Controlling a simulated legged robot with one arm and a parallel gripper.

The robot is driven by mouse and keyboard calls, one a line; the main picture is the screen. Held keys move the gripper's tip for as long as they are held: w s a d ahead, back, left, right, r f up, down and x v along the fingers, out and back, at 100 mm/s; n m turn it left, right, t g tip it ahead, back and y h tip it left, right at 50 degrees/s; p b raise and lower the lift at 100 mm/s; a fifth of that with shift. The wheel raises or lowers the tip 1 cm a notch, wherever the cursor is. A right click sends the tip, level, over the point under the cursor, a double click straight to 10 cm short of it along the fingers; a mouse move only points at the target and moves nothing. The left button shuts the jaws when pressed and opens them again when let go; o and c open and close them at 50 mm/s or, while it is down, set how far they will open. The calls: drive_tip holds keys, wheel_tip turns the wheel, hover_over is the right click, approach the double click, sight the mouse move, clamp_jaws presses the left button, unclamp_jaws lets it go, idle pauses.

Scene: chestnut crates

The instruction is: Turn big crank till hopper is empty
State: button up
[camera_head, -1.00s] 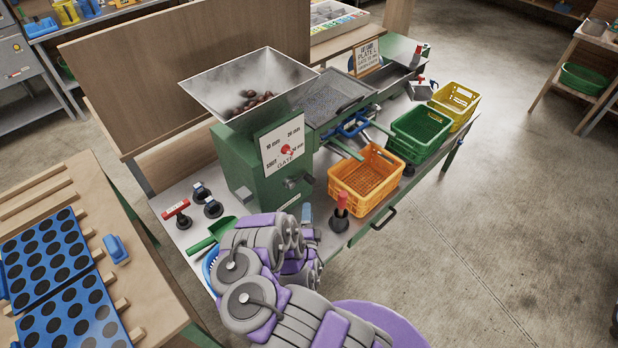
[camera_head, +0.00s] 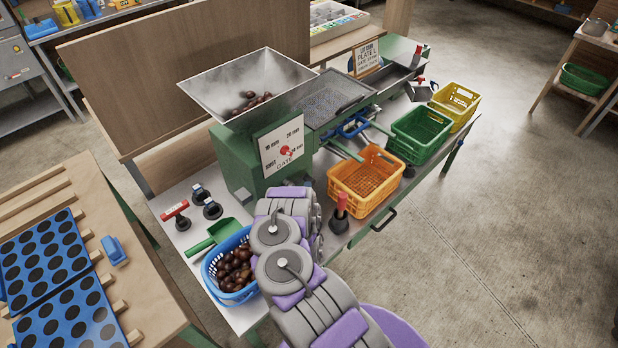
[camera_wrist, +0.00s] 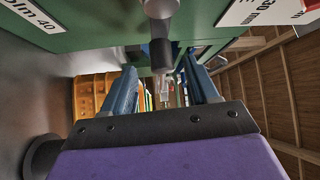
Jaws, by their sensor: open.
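The hopper (camera_head: 215,88) is a grey metal funnel on the green machine (camera_head: 236,165); several brown chestnuts (camera_head: 251,100) lie low inside it. The gate panel (camera_head: 283,147) on the machine's front has a red knob (camera_head: 286,151). In the head view my arm covers the area below the panel, hiding my gripper's fingertips. In the wrist view my gripper (camera_wrist: 162,82) is open, its two blue-grey fingers on either side of a grey shaft with a dark cylindrical end (camera_wrist: 160,50). I cannot tell whether this is the big crank or whether the fingers touch it.
A blue basket (camera_head: 211,281) of chestnuts stands at the bench's near-left edge beside a green scoop (camera_head: 222,230). Orange (camera_head: 342,190), green (camera_head: 399,143) and yellow (camera_head: 445,102) crates line the right side. A red-handled tool (camera_head: 341,206) stands near the orange crate. Floor at right is clear.

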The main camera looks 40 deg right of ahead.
sight(309, 176)
drive_tip(key=b+x, duration=0.1)
drive_tip(key=x, duration=0.7)
clamp_jaws()
idle(0.5)
